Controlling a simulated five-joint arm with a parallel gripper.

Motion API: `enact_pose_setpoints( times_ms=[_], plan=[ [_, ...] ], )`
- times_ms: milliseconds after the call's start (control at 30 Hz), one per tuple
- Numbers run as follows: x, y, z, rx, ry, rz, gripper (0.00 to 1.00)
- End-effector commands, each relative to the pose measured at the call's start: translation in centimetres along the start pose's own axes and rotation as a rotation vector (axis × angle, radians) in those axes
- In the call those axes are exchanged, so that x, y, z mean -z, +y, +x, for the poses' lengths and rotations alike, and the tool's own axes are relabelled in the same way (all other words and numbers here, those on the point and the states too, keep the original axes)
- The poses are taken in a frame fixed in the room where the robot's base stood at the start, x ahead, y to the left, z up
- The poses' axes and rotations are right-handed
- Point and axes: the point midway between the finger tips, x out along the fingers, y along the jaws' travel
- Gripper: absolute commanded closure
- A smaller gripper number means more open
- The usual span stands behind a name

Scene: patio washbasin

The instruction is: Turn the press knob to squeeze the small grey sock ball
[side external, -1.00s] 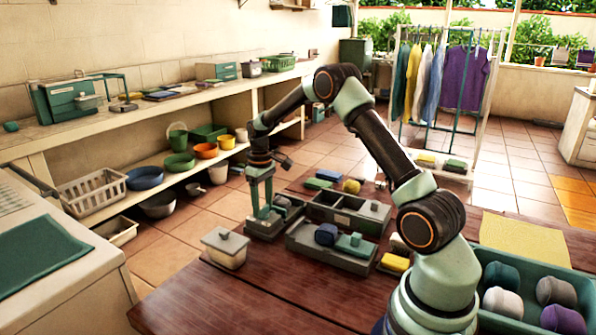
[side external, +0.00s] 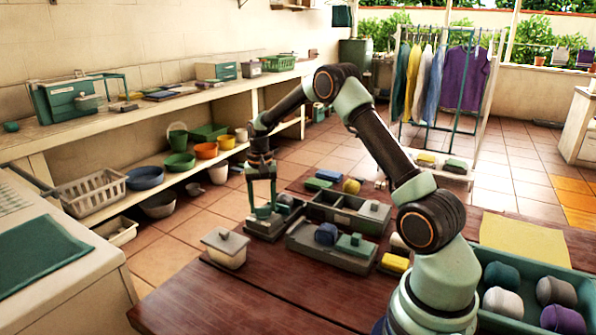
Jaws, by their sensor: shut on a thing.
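My gripper (side external: 261,168) is shut on the press knob at the top of the green press frame (side external: 273,190); my fingers mostly hide the knob. The press stands upright on a dark grey base (side external: 268,231) at the table's far left edge. A green press plate (side external: 262,212) shows low between its posts. A small dark grey rounded thing (side external: 285,199) shows at the right of the press. I cannot tell whether it is the small grey sock ball, or whether the plate touches anything.
A grey tray (side external: 330,250) with a blue ball and a green block, and a divided box (side external: 345,211), stand to the right. A teal crate (side external: 481,262) holds several sock balls. The front tabletop is clear.

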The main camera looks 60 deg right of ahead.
Motion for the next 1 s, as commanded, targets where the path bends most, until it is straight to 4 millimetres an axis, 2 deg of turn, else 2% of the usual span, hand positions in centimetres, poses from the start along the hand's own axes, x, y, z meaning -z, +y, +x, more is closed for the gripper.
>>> enact_pose_setpoints(
  times_ms=[300,867,900,967,1000],
  plan=[
    [0.05,-0.03,-0.24,0.001,0.002,0.130,0.97],
    [0.15,-0.01,-0.18,0.003,0.004,0.159,0.97],
    [0.16,-0.01,-0.18,0.003,0.004,0.159,0.34],
    [0.15,-0.01,-0.17,0.003,0.004,0.158,0.12],
    [0.14,-0.01,-0.15,0.002,0.004,0.158,0.12]
  ],
)
